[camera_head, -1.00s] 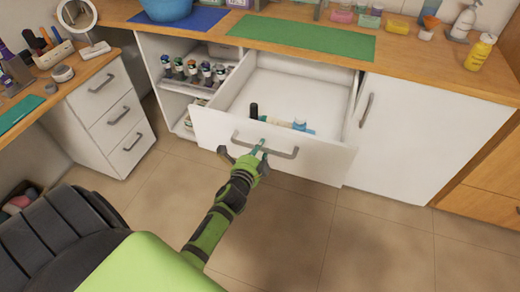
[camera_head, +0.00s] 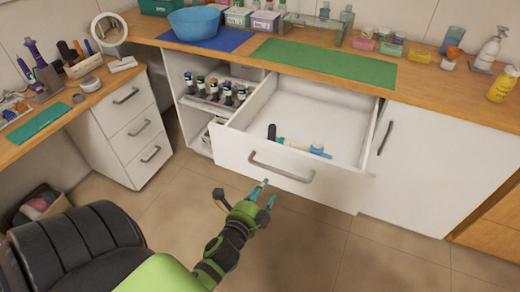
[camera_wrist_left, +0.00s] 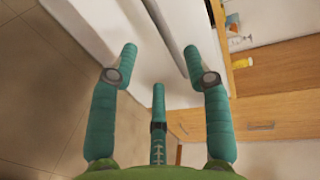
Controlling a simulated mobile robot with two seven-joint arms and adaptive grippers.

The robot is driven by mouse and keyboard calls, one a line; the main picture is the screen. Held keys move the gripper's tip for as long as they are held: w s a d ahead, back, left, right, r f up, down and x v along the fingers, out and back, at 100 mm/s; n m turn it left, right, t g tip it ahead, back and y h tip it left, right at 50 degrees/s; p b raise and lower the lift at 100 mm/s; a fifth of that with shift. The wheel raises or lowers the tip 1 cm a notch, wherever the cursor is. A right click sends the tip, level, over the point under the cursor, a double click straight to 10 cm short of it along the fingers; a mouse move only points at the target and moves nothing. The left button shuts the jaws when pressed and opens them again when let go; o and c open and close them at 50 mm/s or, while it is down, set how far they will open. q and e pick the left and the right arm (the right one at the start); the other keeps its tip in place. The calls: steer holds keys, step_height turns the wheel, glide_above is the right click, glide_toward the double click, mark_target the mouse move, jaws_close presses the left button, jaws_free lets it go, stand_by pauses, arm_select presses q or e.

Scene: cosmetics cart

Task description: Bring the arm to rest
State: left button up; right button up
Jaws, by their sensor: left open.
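My left arm is green and comes in from the lower left of the head view. Its left gripper (camera_head: 245,198) is open and empty, in front of the pulled-out drawer (camera_head: 232,148) and apart from its handle (camera_head: 281,168). In the left wrist view the teal fingers (camera_wrist_left: 163,75) are spread, with nothing between them. White cabinet fronts and a wooden drawer front show beyond them. The drawer holds a dark bottle (camera_head: 272,131) and a blue-and-white item (camera_head: 318,150). My right gripper is not in view.
The counter (camera_head: 430,95) bears a green mat (camera_head: 325,63), a blue bowl (camera_head: 206,23) and several bottles. A black chair (camera_head: 75,250) stands at lower left. A white drawer unit (camera_head: 128,135) is at left. The tiled floor before the open drawer is clear.

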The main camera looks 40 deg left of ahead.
arm_select(q)
steer(key=shift+s+d+r, duration=0.15)
steer(key=shift+s, duration=0.55)
steer(key=s+d+f+n+g+h, duration=0.1)
steer(key=s+d+f+n+g, duration=0.15)
steer(key=f, duration=0.65)
steer(key=s+d+f+n+g+h, duration=0.15)
steer(key=s+f, duration=0.25)
steer(key=f, duration=0.5)
steer(key=s+d+f+n+g+h, duration=0.1)
steer(key=s+d+f+n+g, duration=0.15)
steer(key=f, duration=0.55)
steer(key=s+f+n+g, duration=0.3)
steer(key=s+f, duration=0.4)
steer(key=s, duration=0.5)
steer(key=s+f+n+g, duration=0.3)
steer(key=s+f, duration=0.4)
steer(key=s, duration=0.5)
steer(key=shift+s+d+f+g, duration=0.2)
steer(key=shift+d+f+g, duration=0.1)
steer(key=shift+g, duration=0.55)
